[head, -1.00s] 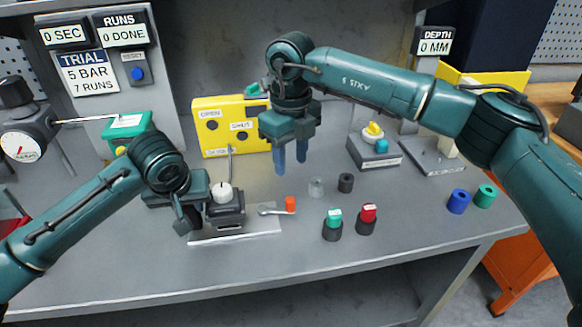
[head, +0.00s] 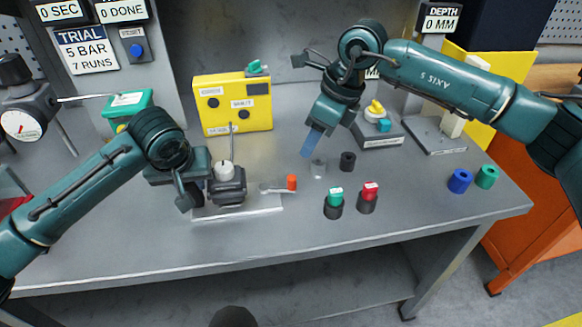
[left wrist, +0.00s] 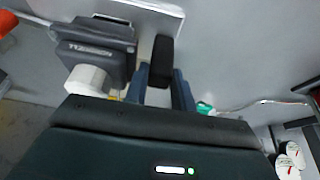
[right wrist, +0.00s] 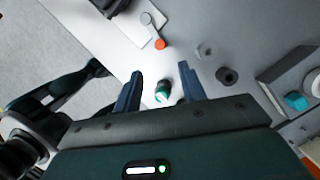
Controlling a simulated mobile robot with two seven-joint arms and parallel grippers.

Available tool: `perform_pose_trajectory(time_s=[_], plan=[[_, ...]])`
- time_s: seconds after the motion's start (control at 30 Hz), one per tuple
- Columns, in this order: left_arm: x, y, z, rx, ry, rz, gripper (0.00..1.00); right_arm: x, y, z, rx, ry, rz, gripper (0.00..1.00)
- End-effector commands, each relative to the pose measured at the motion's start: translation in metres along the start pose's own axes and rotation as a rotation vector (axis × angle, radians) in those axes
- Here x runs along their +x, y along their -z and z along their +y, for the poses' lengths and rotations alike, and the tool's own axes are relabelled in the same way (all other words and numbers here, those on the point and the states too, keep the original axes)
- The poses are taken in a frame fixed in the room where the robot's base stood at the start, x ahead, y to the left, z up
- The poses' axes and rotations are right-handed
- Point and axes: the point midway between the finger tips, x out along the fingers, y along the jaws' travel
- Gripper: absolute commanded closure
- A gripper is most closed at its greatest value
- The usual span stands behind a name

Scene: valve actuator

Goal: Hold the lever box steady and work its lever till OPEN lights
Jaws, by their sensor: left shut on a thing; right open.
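The lever box (head: 229,190) is a dark block with a white round cap (head: 224,171), on a pale plate on the bench. Its grey lever lies to its right, with an orange knob (head: 291,182) at the end. My left gripper (head: 186,197) is at the box's left side. In the left wrist view its fingers are shut on a black block (left wrist: 162,60) beside the labelled box (left wrist: 97,45). My right gripper (head: 311,148) is open and empty, above and right of the lever. The yellow lamp box (head: 232,104) stands behind; its OPEN and SHUT lamps look dark.
Green-topped (head: 335,195) and red-topped (head: 369,190) knobs stand right of the lever. A clear ring (head: 318,169) and a black ring (head: 347,161) lie behind them. Blue (head: 459,181) and green (head: 487,176) rings are near the right edge. The front of the bench is clear.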

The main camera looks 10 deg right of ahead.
Motion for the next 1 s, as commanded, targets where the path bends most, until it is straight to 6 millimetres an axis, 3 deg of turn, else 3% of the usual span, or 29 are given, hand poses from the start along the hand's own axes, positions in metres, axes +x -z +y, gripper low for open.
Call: perform_pose_trajectory(time_s=[0.23,0.7,1.0], plan=[[0.002,-0.002,-0.001,-0.001,0.005,-0.006,1.0,0.005,0.007,0.002,-0.089,0.002,-0.062,0.59],[0.002,-0.002,-0.001,-0.001,0.005,-0.006,1.0,0.092,0.002,0.002,-0.088,0.001,-0.061,0.59],[0.002,-0.002,-0.001,-0.001,0.005,-0.006,1.0,0.114,0.0,0.002,-0.087,0.003,-0.063,0.59]])
